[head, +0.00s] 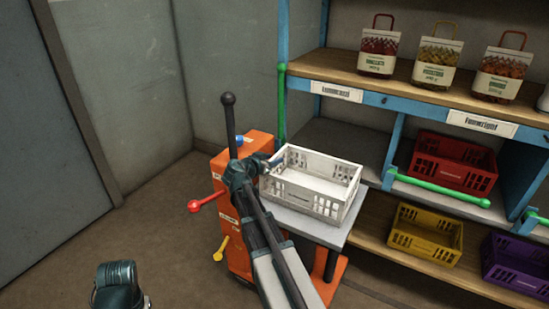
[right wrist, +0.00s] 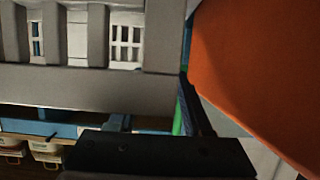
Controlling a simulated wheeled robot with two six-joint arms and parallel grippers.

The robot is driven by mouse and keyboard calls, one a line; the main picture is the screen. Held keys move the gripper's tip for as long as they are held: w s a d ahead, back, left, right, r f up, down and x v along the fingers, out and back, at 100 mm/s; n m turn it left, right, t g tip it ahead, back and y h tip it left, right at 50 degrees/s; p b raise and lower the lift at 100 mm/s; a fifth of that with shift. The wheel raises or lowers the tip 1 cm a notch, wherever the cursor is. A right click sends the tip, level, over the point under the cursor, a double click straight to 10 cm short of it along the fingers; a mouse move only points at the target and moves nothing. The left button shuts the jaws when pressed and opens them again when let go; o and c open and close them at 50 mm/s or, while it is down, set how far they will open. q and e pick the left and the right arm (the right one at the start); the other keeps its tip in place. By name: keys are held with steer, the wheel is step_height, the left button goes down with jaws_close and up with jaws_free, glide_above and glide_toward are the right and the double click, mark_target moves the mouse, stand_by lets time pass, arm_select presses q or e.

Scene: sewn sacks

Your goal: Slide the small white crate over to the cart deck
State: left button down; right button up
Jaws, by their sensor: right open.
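The small white crate (head: 322,205) is empty and upright in the head view. It rests on the grey cart deck (head: 325,234) of the orange cart, close to the shelf unit. My right gripper (head: 273,162) is open at the crate's left end, near its upper rim. The arm hides part of that end, and I cannot tell whether the fingers touch it. In the right wrist view the crate's slotted wall (right wrist: 75,88) looms close at upper left, with a dark gripper part below it.
The orange cart body (head: 239,260) has a red-knobbed lever (head: 195,206) and a yellow knob (head: 218,256). The blue shelf unit (head: 437,109) holds a red crate (head: 452,162), a yellow crate (head: 425,235), a purple crate (head: 517,264) and several bags above. The shelf bay behind the white crate is empty.

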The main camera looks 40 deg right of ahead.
steer(key=p+v, duration=0.3)
steer(key=v, duration=0.8)
steer(key=shift+s+a+r, duration=0.15)
steer(key=shift+s+a, duration=0.1)
steer(key=shift+a, duration=0.05)
steer(key=s+a+r+n+g+y+p, duration=0.2)
steer(key=s+a+r+n+y+p, duration=0.1)
steer(key=a+p, duration=0.5)
steer(key=s+a+r+n+g+y+p, duration=0.2)
steer(key=s+a+n+p, duration=0.6)
steer(key=a, duration=0.7)
steer(key=s+a+r+n+g+y+p, duration=0.1)
steer(key=s+a+r+n+y+p, duration=0.4)
steer(key=s+a+p, duration=0.3)
steer(key=a+n+y, duration=0.1)
steer(key=a, duration=0.2)
steer(key=shift+s+a+g+y+p, duration=0.2)
steer(key=shift+s+g+y+p, duration=0.1)
steer(key=shift+s+g+p, duration=0.1)
